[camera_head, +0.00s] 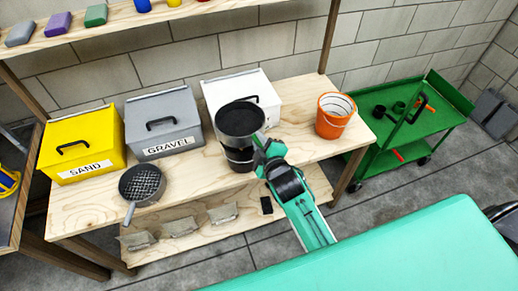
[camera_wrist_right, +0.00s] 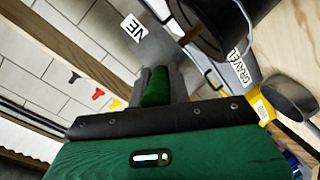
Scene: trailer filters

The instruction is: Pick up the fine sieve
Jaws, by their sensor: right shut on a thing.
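The fine sieve (camera_head: 241,119), a round dark pan with a mesh too fine to make out, is in my right gripper (camera_head: 262,146). The gripper is shut on its handle, and the sieve is held up over a black bucket (camera_head: 238,160). In the right wrist view the gripper's fingers (camera_wrist_right: 156,88) show, and the dark round sieve (camera_wrist_right: 215,25) is partly cut off at the top. A second sieve with a coarse mesh (camera_head: 142,182) lies on the table at the left, its handle toward the front. My left gripper is not in view.
A yellow SAND bin (camera_head: 82,140), a grey GRAVEL bin (camera_head: 165,120) and a white bin (camera_head: 240,88) stand along the wooden table's back. An orange bucket (camera_head: 334,117) stands at right. A green cart (camera_head: 405,115) is beyond. A shelf (camera_head: 130,22) hangs above.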

